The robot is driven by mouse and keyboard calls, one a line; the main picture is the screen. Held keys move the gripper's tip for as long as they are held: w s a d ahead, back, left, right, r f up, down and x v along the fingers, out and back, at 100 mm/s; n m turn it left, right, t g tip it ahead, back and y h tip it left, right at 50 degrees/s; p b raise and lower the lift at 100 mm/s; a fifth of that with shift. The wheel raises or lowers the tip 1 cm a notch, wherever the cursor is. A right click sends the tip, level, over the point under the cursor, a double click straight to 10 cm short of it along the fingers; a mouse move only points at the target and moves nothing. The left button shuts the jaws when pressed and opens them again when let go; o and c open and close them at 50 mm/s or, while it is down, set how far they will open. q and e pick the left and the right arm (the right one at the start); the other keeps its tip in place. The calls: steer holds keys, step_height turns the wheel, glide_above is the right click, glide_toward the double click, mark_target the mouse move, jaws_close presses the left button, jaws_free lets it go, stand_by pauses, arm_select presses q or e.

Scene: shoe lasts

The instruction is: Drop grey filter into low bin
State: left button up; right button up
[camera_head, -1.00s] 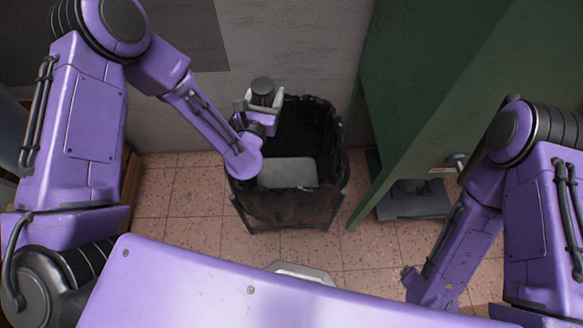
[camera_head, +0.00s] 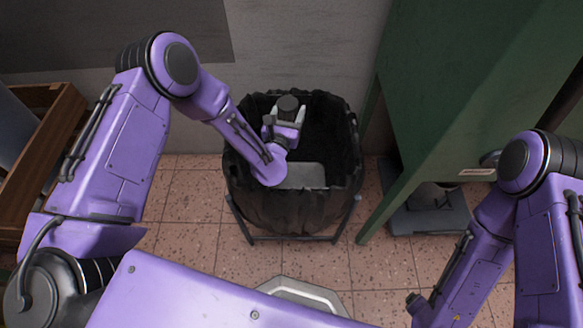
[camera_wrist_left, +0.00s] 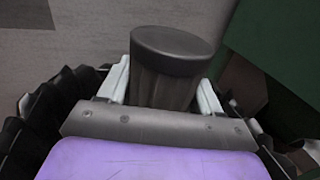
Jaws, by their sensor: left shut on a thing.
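The grey filter (camera_head: 288,104) is a dark grey cylinder with a flat round top. My left gripper (camera_head: 286,116) is shut on it and holds it upright over the low bin, towards its back left part. In the left wrist view the filter (camera_wrist_left: 172,70) stands between the two pale fingers of my left gripper (camera_wrist_left: 166,85). The low bin (camera_head: 290,212) is a black-lined bin on a metal frame. A flat grey piece (camera_head: 304,176) shows inside it. Only the arm of my right gripper shows at the lower right; the right gripper cannot be made out.
A green cabinet (camera_head: 455,90) stands right of the bin, with a dark grey base (camera_head: 430,212) on the floor below it. A wooden crate (camera_head: 50,130) stands at the left. A grey wall is behind the bin.

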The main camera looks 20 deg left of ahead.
arm_select(q)
steer(key=shift+r, duration=0.1)
steer(key=o, duration=1.3)
steer(key=shift+s, duration=0.1)
steer(key=s, duration=1)
steer(key=shift+s+d+b, duration=0.1)
steer(key=shift+s+b, duration=0.1)
steer(key=shift+b, duration=0.1)
